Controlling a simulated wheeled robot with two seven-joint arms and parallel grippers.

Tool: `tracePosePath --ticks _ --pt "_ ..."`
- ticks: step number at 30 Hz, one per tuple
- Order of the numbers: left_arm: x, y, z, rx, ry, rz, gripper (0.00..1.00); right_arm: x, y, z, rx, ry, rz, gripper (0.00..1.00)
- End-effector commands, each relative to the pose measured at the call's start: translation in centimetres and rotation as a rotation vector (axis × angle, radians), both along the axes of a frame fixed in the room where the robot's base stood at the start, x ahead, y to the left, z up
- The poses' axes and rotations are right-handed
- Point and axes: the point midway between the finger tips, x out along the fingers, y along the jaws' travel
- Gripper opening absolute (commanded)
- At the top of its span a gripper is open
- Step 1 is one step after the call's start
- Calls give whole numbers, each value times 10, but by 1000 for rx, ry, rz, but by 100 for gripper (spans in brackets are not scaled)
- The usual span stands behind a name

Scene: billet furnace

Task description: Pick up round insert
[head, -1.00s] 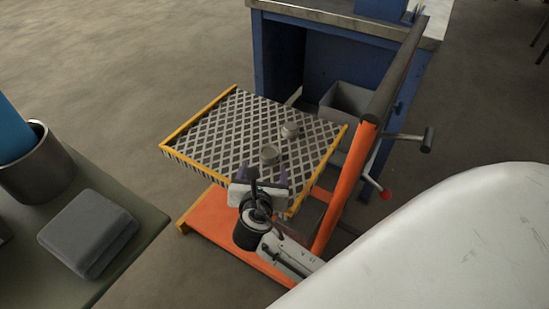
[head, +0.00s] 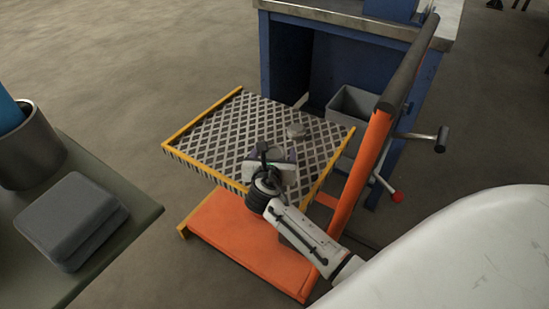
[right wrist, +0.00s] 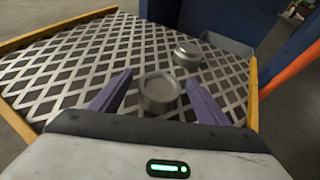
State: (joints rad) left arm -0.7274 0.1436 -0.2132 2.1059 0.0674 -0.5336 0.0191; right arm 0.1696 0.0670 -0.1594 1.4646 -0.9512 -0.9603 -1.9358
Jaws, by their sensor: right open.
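Two round metal inserts are on the diamond-pattern lift platform (head: 215,135). The nearer round insert (right wrist: 160,92) shows in the right wrist view between the two purple fingers, with a gap on each side. In the head view my gripper mostly hides it. The farther round insert (right wrist: 187,53) stands just beyond it, slightly right, and shows in the head view (head: 296,131) too. My right gripper (head: 277,153) is open and low over the platform, its fingers (right wrist: 152,96) on either side of the nearer insert and holding nothing. My left gripper is not in view.
The platform has yellow edge rails (head: 203,117) and an orange base (head: 245,245). An orange post with a dark handle (head: 408,68) rises on the right. A blue workbench (head: 285,55) and grey bin (head: 352,108) stand behind. A table with a grey block (head: 70,222) is at left.

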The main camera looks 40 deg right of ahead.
Motion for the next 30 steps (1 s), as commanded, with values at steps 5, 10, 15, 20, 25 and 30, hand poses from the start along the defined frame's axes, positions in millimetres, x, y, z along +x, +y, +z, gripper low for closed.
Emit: tracePosePath --ticks 5,10,15,20,25,30 --pt "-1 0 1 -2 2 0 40 0 0 0 0 0 0 66" --pt "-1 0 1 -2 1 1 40 0 0 0 0 0 0 37" --pt "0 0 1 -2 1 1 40 0 0 0 0 0 0 9" --pt "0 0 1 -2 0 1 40 1 0 3 -2 -5 1 3" --pt "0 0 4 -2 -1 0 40 1 0 9 -2 -6 1 3" --pt "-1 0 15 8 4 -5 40 1 0 37 -2 -9 1 3"
